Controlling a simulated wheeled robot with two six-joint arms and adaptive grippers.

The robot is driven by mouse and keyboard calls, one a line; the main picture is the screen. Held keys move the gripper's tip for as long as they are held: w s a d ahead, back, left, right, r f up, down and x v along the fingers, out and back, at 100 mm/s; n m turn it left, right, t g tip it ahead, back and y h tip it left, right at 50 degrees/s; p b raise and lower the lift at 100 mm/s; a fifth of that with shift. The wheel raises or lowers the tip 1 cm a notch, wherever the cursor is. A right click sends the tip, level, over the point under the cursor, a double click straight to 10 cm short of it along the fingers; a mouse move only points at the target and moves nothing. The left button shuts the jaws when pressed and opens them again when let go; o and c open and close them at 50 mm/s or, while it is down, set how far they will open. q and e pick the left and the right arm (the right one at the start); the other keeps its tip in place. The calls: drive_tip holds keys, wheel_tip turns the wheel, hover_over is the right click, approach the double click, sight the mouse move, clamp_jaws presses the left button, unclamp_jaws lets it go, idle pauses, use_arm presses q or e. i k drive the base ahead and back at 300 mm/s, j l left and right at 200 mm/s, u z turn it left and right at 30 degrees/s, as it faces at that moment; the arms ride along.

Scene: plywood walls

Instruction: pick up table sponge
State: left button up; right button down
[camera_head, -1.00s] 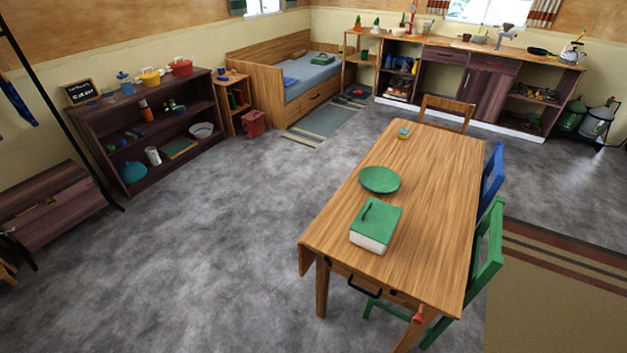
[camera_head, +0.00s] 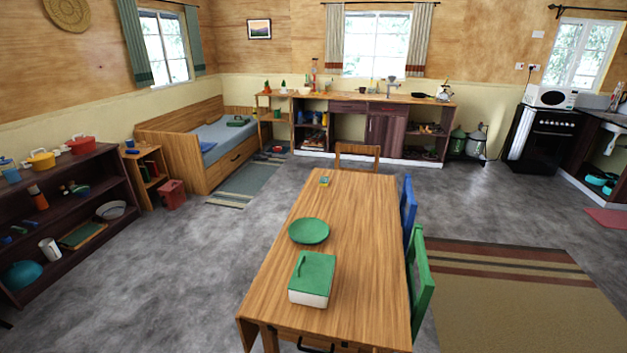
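A small sponge (camera_head: 324,181), yellow and blue-green, lies near the far end of the wooden table (camera_head: 355,240). It is small in the head view, so its details are hard to tell. A green plate (camera_head: 309,231) lies on the table nearer to me than the sponge. A green-topped box or thick book (camera_head: 312,279) lies nearer still. Neither of my grippers is in view.
A wooden chair (camera_head: 357,153) stands at the table's far end, and a blue chair (camera_head: 408,208) and a green chair (camera_head: 421,284) stand along its right side. A dark shelf (camera_head: 80,205) stands at the left. Grey floor is clear left of the table.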

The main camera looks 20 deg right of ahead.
sight(323, 182)
drive_tip(key=i+j+u, duration=0.7)
drive_tip(key=u, duration=0.2)
drive_tip(key=i+u, duration=0.45)
drive_tip(key=i+z, duration=0.35)
drive_tip(key=i+j+z, duration=0.1)
drive_tip(key=i+z, duration=0.25)
drive_tip(key=i, duration=0.2)
drive_tip(key=i+j+z, duration=0.3)
drive_tip(key=i+l+z, duration=0.4)
drive_tip(key=i+z, duration=0.4)
drive_tip(key=i, duration=0.2)
drive_tip(key=i+z, duration=0.4)
drive_tip(key=i+j+z, duration=0.4)
drive_tip(key=i, duration=0.2)
drive_tip(key=i+j+z, duration=0.25)
drive_tip(key=i+z, duration=0.2)
drive_tip(key=i+j, duration=0.05)
